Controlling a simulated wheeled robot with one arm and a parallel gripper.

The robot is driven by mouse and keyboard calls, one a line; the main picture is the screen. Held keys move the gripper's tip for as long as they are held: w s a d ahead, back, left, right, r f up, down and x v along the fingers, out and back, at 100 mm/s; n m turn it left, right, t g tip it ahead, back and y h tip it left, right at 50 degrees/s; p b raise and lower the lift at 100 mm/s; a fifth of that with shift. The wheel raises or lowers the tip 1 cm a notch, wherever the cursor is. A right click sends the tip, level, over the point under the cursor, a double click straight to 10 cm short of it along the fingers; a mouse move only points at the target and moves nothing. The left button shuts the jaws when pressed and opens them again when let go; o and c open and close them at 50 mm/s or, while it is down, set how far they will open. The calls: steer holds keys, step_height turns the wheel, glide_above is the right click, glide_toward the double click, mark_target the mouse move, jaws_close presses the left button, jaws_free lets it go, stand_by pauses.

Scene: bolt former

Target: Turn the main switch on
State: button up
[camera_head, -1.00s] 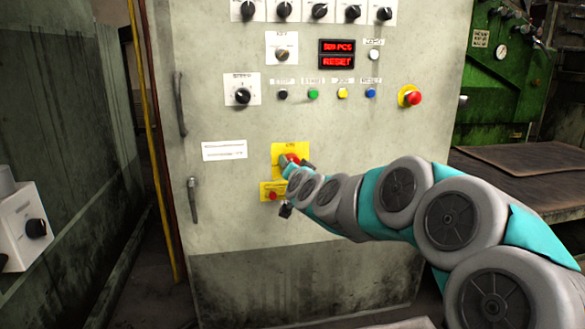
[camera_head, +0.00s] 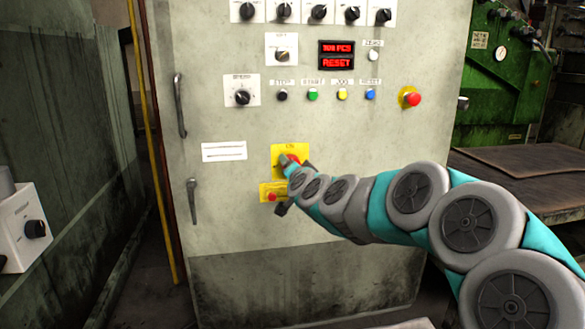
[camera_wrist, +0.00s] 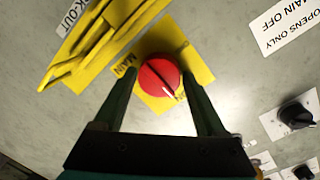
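The main switch is a round red knob (camera_wrist: 158,78) with a pale line across it, on a yellow plate (camera_wrist: 165,102) marked MAIN. In the head view the red knob (camera_head: 293,160) is partly hidden by my gripper (camera_head: 289,172) on the cabinet's lower front. In the wrist view my gripper (camera_wrist: 158,74) faces the knob, with one dark finger on each side. The fingers are apart and look open around the knob. I cannot tell whether either fingertip touches it.
A red emergency button (camera_head: 413,99) is up to the right. Door handles (camera_head: 193,200) stand out at the cabinet's left. A yellow lockout piece (camera_wrist: 95,45) lies beside the knob.

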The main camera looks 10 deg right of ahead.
steer(key=o, duration=0.3)
steer(key=shift+s, duration=0.1)
steer(key=s, duration=0.7)
steer(key=shift+s+r, duration=0.3)
steer(key=shift+r, duration=0.1)
